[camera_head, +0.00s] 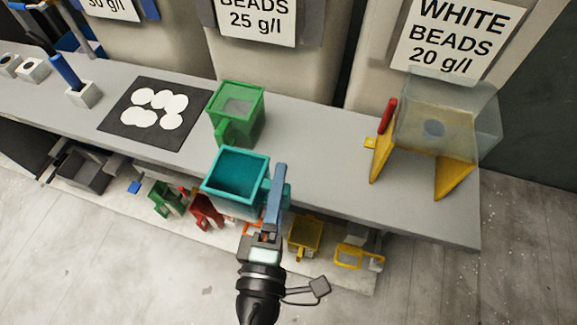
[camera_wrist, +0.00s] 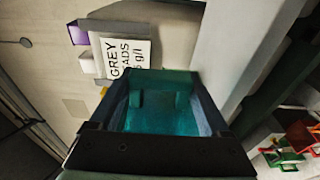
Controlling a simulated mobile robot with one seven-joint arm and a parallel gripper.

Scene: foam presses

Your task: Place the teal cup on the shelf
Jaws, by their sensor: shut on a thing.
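The teal cup (camera_head: 238,178) is a square, open-topped cup with a handle on its right side. My gripper (camera_head: 276,190) is shut on the cup at the handle side and holds it upright. In the head view the cup overlaps the front edge of the grey shelf (camera_head: 320,180); I cannot tell whether it touches anything below. In the wrist view the teal cup (camera_wrist: 165,112) fills the middle, and its inside looks empty. The dark bar of my gripper (camera_wrist: 160,155) crosses in front of it.
A green cup (camera_head: 236,112) stands on the shelf just behind the teal cup. A black mat (camera_head: 115,132) with white discs lies left. A clear hopper on yellow supports (camera_head: 440,178) stands right. Red, green and yellow cups (camera_head: 304,235) sit on the lower shelf. The shelf between is clear.

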